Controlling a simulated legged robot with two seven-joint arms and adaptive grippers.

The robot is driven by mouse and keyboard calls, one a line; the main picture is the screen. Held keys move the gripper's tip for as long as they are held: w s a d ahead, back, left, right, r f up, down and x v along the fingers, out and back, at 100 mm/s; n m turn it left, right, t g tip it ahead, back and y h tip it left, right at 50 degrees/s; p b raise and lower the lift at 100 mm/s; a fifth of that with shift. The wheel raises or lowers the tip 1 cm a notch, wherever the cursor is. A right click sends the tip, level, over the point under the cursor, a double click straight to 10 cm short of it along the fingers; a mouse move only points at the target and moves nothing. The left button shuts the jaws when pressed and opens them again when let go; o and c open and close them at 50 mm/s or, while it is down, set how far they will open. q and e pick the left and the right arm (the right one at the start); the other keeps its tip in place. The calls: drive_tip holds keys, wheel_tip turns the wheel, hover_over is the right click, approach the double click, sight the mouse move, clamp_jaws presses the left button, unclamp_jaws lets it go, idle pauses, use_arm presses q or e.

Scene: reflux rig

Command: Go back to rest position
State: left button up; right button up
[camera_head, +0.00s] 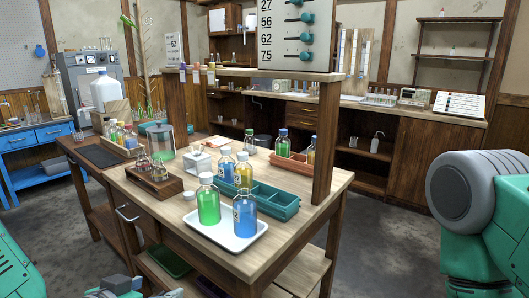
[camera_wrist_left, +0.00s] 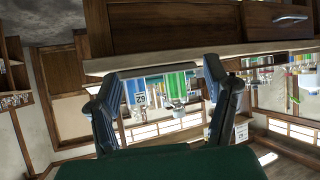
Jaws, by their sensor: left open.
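My left gripper (camera_head: 130,290) shows only in part at the bottom edge of the head view, in front of and below the wooden table (camera_head: 310,215). In the left wrist view my left gripper (camera_wrist_left: 164,88) is open, its two dark fingers spread wide with nothing held between them. That view is upside down; a blue bottle (camera_wrist_left: 137,92) and a green bottle (camera_wrist_left: 176,84) show beyond the fingers, apart from them. My right gripper is in neither view; only part of my right arm shows at the right of the head view.
A white tray (camera_head: 225,242) near the table's front holds a green bottle (camera_head: 208,205) and a blue bottle (camera_head: 245,215). Behind are a teal divided bin (camera_head: 275,203) and a wooden rack (camera_head: 160,190). A wooden post (camera_head: 326,140) rises at the table's right. Floor right of the table is clear.

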use_arm(q)
drive_tip(key=s+a+f+g+y, duration=0.1)
drive_tip(key=s+a+f+g, duration=0.1)
drive_tip(key=s+f, duration=0.6)
drive_tip(key=s+a+f+n+g+y, duration=0.1)
drive_tip(key=s+a+f+g, duration=0.2)
drive_tip(key=s+f+g, duration=0.2)
drive_tip(key=s+a+f+n+g+y, duration=0.1)
drive_tip(key=s+a+f+g, duration=0.1)
drive_tip(key=s+f, duration=0.8)
drive_tip(key=shift+s+a+f+g, duration=0.25)
drive_tip(key=shift+s+f+g, duration=0.15)
drive_tip(key=shift+s+g, duration=0.4)
drive_tip(key=shift+d, duration=0.2)
drive_tip(key=shift+w+a, duration=0.1)
drive_tip(key=shift+a, duration=0.05)
